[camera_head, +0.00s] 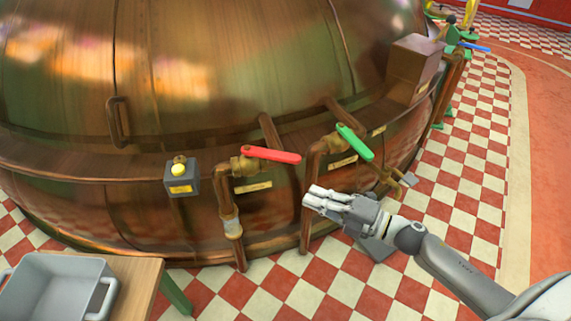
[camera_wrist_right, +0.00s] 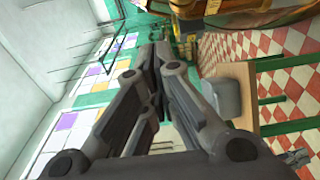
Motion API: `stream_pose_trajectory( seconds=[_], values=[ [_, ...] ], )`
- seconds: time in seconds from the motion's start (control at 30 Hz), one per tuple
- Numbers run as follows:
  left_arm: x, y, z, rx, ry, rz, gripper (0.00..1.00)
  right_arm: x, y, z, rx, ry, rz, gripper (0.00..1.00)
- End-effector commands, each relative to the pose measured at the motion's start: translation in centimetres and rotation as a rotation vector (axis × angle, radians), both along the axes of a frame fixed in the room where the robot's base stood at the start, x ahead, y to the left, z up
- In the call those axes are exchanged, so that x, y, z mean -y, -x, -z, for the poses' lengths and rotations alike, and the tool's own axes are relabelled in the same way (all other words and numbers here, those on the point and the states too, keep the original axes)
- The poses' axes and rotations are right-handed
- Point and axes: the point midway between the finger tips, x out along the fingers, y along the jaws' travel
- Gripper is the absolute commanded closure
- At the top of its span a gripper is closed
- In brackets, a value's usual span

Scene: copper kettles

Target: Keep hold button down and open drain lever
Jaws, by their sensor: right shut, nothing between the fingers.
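The hold button (camera_head: 179,169) is a yellow knob on top of a small grey box with a yellow label, mounted on the copper kettle's lower side. To its right, a red lever (camera_head: 271,154) sits on a brass valve. Further right is a green lever (camera_head: 355,142) on another valve. The small plates under both are unreadable, so I cannot tell which is the drain lever. My right gripper (camera_head: 310,197) is shut and empty, below the levers and apart from both. Its closed fingers fill the middle of the wrist view (camera_wrist_right: 154,70). Nothing is pressing the button. My left gripper does not show.
The copper kettle (camera_head: 200,75) fills the back, with pipes (camera_head: 308,190) running down from the valves. A grey tub (camera_head: 55,285) stands on a wooden table (camera_head: 137,280) at the lower left. Red and white checkered floor (camera_head: 300,290) lies open in front.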

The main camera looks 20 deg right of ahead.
Motion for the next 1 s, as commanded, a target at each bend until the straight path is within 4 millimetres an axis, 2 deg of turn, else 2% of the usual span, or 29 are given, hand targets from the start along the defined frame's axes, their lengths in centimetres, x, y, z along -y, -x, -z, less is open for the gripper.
stream_pose_trajectory(
  seconds=[0.17, 0.7, 0.73, 0.83, 1.0],
  values=[
    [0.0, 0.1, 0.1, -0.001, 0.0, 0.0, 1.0, -1.1, -1.3, -0.1, 0.004, 0.0, -0.001, 1.0],
    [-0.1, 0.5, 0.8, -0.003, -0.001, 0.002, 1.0, -6.6, -7.5, -0.1, 0.006, 0.002, 0.0, 1.0],
    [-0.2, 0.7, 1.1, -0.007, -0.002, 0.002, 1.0, -6.3, -8.0, 0.0, 0.006, 0.004, 0.002, 1.0],
    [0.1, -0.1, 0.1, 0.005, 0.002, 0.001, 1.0, -5.3, -9.2, 0.0, 0.005, 0.005, 0.002, 1.0],
    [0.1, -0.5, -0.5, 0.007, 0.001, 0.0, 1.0, -4.5, -10.3, 0.1, 0.003, 0.004, 0.0, 1.0]
  ],
)
